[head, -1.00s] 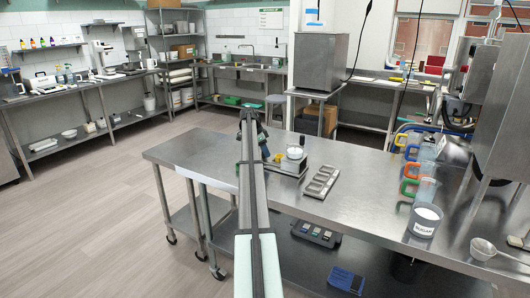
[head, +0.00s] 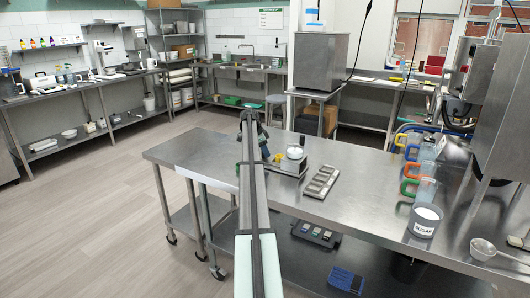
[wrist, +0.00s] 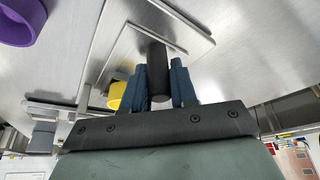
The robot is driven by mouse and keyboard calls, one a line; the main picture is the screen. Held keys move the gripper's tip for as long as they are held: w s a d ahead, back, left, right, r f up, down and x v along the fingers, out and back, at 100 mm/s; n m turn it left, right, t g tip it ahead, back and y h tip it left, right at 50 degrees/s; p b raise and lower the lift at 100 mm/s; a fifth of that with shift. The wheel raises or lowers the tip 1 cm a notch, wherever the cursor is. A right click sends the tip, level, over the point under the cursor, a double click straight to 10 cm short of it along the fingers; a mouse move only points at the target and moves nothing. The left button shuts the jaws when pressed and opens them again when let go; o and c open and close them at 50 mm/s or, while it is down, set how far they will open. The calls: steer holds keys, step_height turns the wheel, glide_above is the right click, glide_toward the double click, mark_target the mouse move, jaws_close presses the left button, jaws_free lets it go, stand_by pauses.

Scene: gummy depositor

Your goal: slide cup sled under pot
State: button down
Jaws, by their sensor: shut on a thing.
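My gripper (wrist: 160,85) is shut on an upright black cylindrical handle (wrist: 158,62), with one blue finger on each side. The handle stands over a thin metal plate (wrist: 190,36), apparently the cup sled. A yellow cup-like piece (wrist: 116,96) sits just left of the fingers; it also shows as a small yellow spot in the head view (head: 277,157). The white-topped pot (head: 295,152) stands on the depositor base (head: 287,169), to the right of my gripper (head: 258,142). My arm hides part of the sled, so I cannot tell how far it is under the pot.
Several colour-handled jugs (head: 426,189) and a sugar tub (head: 425,220) stand farther right. The table (head: 345,215) in front of the tray is clear.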

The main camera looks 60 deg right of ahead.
steer(key=s, duration=0.8)
steer(key=shift+s, duration=0.1)
steer(key=c, duration=1)
jaws_free()
steer(key=shift+o, duration=0.2)
